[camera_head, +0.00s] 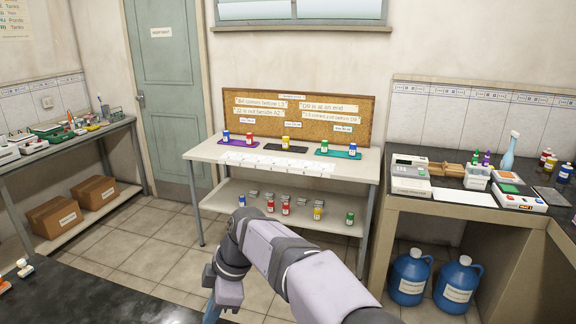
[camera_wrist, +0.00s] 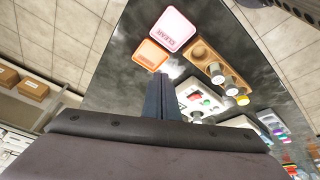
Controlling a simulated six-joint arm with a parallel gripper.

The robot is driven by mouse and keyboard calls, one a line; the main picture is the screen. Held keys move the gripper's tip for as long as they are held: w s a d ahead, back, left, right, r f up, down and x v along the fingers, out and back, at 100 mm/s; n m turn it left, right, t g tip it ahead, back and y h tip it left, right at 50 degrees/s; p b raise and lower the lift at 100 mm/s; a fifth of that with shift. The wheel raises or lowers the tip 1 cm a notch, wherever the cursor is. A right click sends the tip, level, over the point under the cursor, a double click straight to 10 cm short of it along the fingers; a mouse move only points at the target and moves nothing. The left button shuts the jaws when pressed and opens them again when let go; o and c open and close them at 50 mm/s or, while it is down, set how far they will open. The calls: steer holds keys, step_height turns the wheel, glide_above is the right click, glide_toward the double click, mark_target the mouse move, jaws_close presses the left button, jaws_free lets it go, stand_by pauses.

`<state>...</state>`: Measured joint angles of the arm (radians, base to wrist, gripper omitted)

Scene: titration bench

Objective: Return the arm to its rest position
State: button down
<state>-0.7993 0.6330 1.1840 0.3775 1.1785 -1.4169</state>
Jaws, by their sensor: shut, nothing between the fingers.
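My arm reaches in from the bottom of the head view, bent over the floor in front of the white table (camera_head: 330,165). My gripper (camera_head: 211,308) points down at the arm's end, near the dark counter at bottom left. In the wrist view, its fingers (camera_wrist: 163,94) are together with nothing visible between them. Beyond them is a dark glossy counter (camera_wrist: 130,50). On it lie a pink-edged tile (camera_wrist: 174,28) and an orange-edged tile (camera_wrist: 151,55). The fingers appear apart from both tiles.
Small capped bottles stand on purple (camera_head: 238,142), black (camera_head: 286,150) and teal mats (camera_head: 338,154) on the white table; more stand on its lower shelf. A wooden tray (camera_wrist: 206,58) and white box (camera_wrist: 187,94) lie near the fingers in the wrist view. Blue jugs (camera_head: 410,278) stand at right.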

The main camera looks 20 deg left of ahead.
steer(key=w+d+f+m+t+h, duration=0.15)
steer(key=d+m, duration=0.45)
steer(key=d, duration=0.7)
steer(key=w+d+f+m+h, duration=0.15)
steer(key=d+m, duration=0.55)
steer(key=d, duration=0.7)
steer(key=s+d+f+m, duration=0.3)
steer(key=s+d+m, duration=0.2)
steer(key=d, duration=0.4)
steer(key=s+d+f+m+h+p, duration=0.1)
steer(key=s+d+f+m, duration=0.2)
steer(key=s+d+m, duration=0.3)
steer(key=s+d, duration=0.2)
steer(key=d, duration=0.1)
steer(key=shift+d, duration=0.15)
